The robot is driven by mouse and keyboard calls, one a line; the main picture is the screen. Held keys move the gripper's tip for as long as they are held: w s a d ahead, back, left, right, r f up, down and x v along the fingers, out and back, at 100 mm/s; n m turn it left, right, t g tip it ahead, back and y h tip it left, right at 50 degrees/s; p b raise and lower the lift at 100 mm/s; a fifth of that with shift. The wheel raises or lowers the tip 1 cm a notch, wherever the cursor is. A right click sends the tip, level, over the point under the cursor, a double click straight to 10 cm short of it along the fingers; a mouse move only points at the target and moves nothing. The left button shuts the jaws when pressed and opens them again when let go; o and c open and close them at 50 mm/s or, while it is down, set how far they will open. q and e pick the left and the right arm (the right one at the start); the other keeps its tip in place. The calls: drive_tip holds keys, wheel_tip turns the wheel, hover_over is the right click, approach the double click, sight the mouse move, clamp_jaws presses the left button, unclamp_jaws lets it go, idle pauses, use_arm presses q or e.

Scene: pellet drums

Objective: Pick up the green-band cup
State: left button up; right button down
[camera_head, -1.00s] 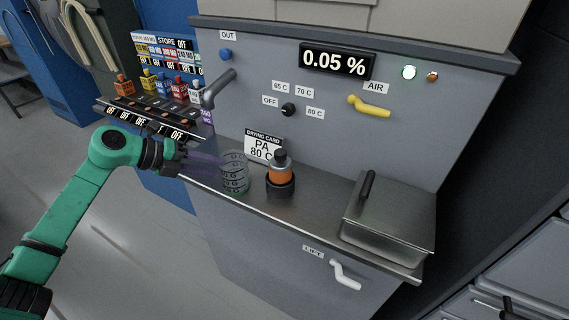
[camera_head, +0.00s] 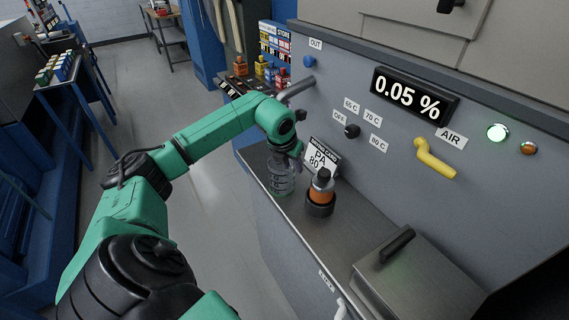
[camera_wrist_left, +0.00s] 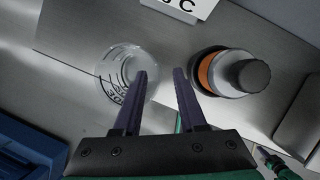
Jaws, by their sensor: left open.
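The clear cup (camera_head: 282,180) with dark graduation marks stands upright on the steel shelf, left of an orange bottle in a black holder (camera_head: 321,196). A faint green tint shows low on the cup. My left gripper (camera_head: 296,153) is above the cup at its right side, partly hiding its rim. In the left wrist view the open, empty gripper (camera_wrist_left: 161,73) points between the cup (camera_wrist_left: 118,66) and the bottle (camera_wrist_left: 240,73). One finger overlaps the cup's right edge in the picture; I cannot tell whether it touches.
A drying card (camera_head: 322,157) stands behind the cup and bottle. A lidded steel box (camera_head: 420,285) sits at the shelf's near right end. A grey handle (camera_head: 298,87) juts out behind my left wrist. Shelf between bottle and box is clear.

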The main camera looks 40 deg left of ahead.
sight(294, 175)
use_arm(q)
drive_tip(key=x, duration=0.2)
drive_tip(key=p+x, duration=0.1)
drive_tip(key=shift+s+a+f, duration=0.15)
drive_tip(key=shift+a+f, duration=0.05)
drive_tip(key=shift+a, duration=0.15)
drive_tip(key=shift+c, duration=0.7)
clamp_jaws()
use_arm(e)
drive_tip(key=shift+a+r, duration=0.15)
drive_tip(key=shift+r, duration=0.45)
drive_tip(key=shift+a+r, duration=0.15)
drive_tip(key=shift+r, duration=0.4)
drive_tip(key=shift+d, duration=0.3)
